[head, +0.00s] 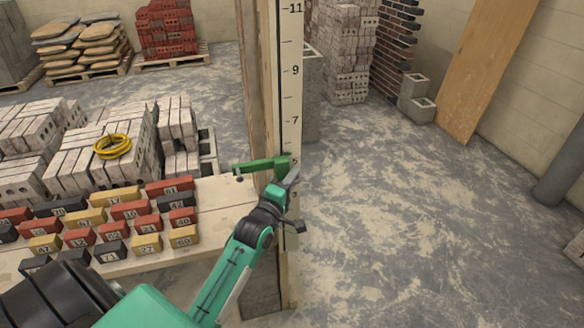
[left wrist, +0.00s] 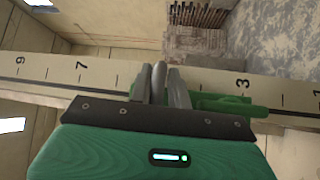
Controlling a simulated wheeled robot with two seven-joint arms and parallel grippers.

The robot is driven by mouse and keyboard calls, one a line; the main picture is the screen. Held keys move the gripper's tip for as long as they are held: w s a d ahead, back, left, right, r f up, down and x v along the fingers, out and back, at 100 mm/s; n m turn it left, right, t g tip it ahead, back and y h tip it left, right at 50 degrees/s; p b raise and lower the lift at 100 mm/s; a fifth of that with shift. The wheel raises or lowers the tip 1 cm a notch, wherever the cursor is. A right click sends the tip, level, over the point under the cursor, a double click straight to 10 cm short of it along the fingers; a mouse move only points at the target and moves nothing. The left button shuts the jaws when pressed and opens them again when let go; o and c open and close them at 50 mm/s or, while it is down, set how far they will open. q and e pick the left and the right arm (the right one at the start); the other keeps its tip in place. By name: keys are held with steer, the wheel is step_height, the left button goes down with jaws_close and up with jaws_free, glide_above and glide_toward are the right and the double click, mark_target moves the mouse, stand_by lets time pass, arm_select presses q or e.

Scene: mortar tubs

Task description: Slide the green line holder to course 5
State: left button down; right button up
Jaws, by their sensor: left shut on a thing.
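The green line holder (head: 262,165) is on the upright marked pole (head: 291,95), its arm reaching left across the pole. In the head view it is level with the partly covered 5 mark. My left gripper (head: 284,188) is at the pole, shut on the holder from the near side. In the left wrist view the fingers (left wrist: 165,86) are close together against the pole and hide the stretch around the 5. Part of the green holder (left wrist: 228,104) shows to the right of the fingers, near the 3. My right gripper is not in view.
A wooden plank table (head: 215,195) with numbered coloured bricks stands left of the pole. Behind it are pale brick stacks with a yellow hose coil (head: 112,146). The floor (head: 420,220) right of the pole is clear. Grey blocks (head: 418,100) stand farther back.

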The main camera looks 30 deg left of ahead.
arm_select(q)
steer(key=shift+f+b, duration=0.4)
steer(key=shift+f, duration=1.15)
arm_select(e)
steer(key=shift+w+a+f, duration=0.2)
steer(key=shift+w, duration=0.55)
arm_select(q)
steer(key=c, duration=1.5)
jaws_free()
steer(key=shift+o, duration=0.2)
steer(key=s+d+f+b, duration=0.1)
steer(key=s+b, duration=0.1)
steer(key=s, duration=1.1)
steer(key=shift+s+f, duration=0.3)
steer(key=shift+s, duration=0.05)
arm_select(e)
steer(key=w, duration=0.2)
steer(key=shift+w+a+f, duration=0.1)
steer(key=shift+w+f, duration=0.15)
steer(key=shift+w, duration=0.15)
